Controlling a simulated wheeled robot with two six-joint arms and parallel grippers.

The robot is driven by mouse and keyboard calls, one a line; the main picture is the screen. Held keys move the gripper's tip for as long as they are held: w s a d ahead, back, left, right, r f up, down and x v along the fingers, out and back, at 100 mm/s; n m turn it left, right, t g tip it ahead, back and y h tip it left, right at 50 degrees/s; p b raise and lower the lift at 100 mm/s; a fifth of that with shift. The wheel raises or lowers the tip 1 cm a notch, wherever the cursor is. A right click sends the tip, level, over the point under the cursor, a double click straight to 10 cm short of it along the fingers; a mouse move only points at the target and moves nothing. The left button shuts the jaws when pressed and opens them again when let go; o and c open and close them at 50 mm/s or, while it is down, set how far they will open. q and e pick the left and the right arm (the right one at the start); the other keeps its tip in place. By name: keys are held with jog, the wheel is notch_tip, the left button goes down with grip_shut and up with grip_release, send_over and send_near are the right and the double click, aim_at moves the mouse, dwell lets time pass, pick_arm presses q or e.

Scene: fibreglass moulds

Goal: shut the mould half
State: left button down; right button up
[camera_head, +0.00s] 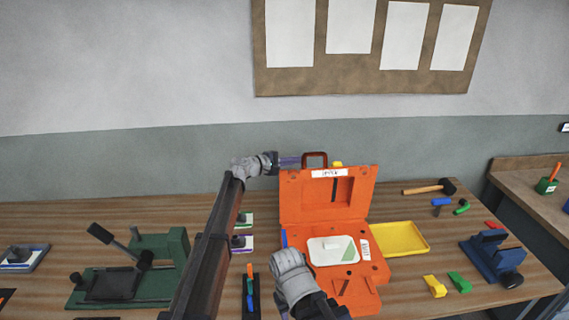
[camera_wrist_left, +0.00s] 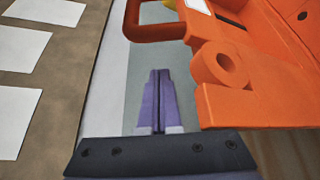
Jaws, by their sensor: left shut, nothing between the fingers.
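The orange mould stands open on the bench. Its upper half (camera_head: 292,205) is raised nearly upright, with a label and a red-brown handle (camera_head: 315,155) on its top edge. The lower half (camera_head: 376,272) lies flat and holds a white and green piece (camera_head: 322,250). My left gripper (camera_head: 298,161) is shut and empty at the raised half's top left corner, beside the handle. In the left wrist view its purple fingers (camera_wrist_left: 158,78) point toward the handle (camera_wrist_left: 132,28), beside the orange shell (camera_wrist_left: 250,105). My right wrist covers the lower half's front left; its fingers are not clear.
A yellow tray (camera_head: 424,247) lies right of the mould. A mallet (camera_head: 425,189), coloured blocks (camera_head: 435,286) and a blue clamp (camera_head: 490,260) are farther right. A green press (camera_head: 165,280) stands at the left. A grey wall with a paper board (camera_head: 315,80) is behind.

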pick_arm(q)
jog(key=s, duration=0.1)
jog(key=s+r, duration=0.1)
jog(key=s, duration=0.1)
jog(key=shift+d+r+p, duration=0.2)
jog(key=shift+d+p, duration=0.1)
jog(key=shift+p, duration=0.05)
pick_arm(e)
jog(key=shift+r, duration=0.7)
pick_arm(q)
jog(key=shift+s, duration=0.15)
